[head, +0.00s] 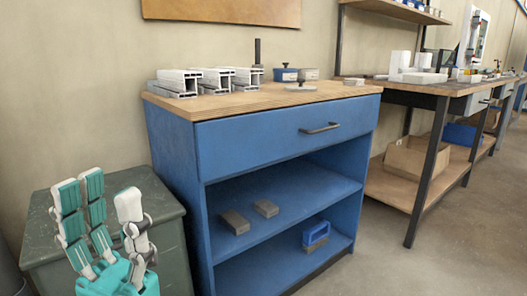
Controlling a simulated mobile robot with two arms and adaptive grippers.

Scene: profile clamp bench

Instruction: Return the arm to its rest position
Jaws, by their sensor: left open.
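My left gripper (104,200) shows at the lower left, with white and teal fingers pointing up. Its fingers are spread open with nothing between them. It is in front of a grey-green cabinet (168,222) and left of the blue workbench (250,142), apart from the bench. The arm behind the gripper is mostly out of the picture. My right gripper is not in view.
White profile pieces (178,83) stand on the bench's wooden top, with small blue and grey blocks (286,74) to their right. Grey blocks (235,221) lie on its shelf. A second table (440,88) stands at right. Floor (430,265) at lower right is clear.

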